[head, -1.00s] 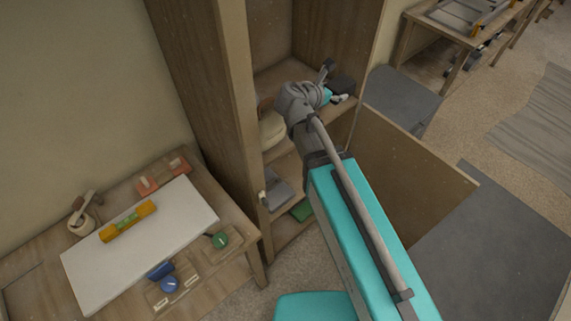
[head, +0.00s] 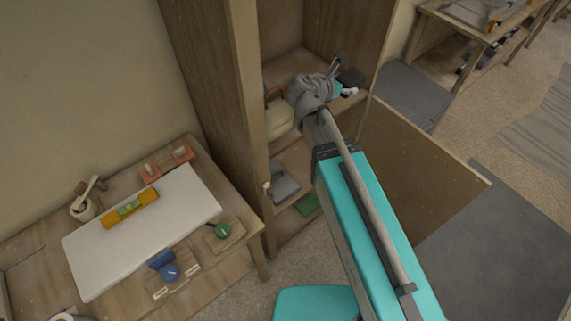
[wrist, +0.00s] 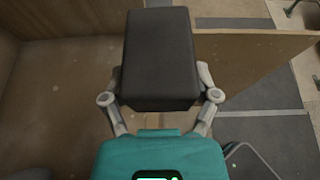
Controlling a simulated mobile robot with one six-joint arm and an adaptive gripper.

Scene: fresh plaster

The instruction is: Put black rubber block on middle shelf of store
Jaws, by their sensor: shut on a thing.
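My gripper (wrist: 160,95) is shut on the black rubber block (wrist: 160,55), with a finger on each side of it. In the head view the block (head: 352,78) is a small dark shape beyond my wrist, at the store's open front. The store (head: 243,110) is a tall wooden cabinet with several shelves. A shelf board (head: 345,106) shows just below my gripper. My arm hides part of the shelves, and I cannot tell whether the block is inside the opening.
A beige object (head: 279,118) sits on a shelf left of my wrist. A grey item (head: 284,185) and a green item (head: 307,204) lie lower down. The store's open door (head: 420,175) stands at the right. A worktable with a white board (head: 185,205) is at the left.

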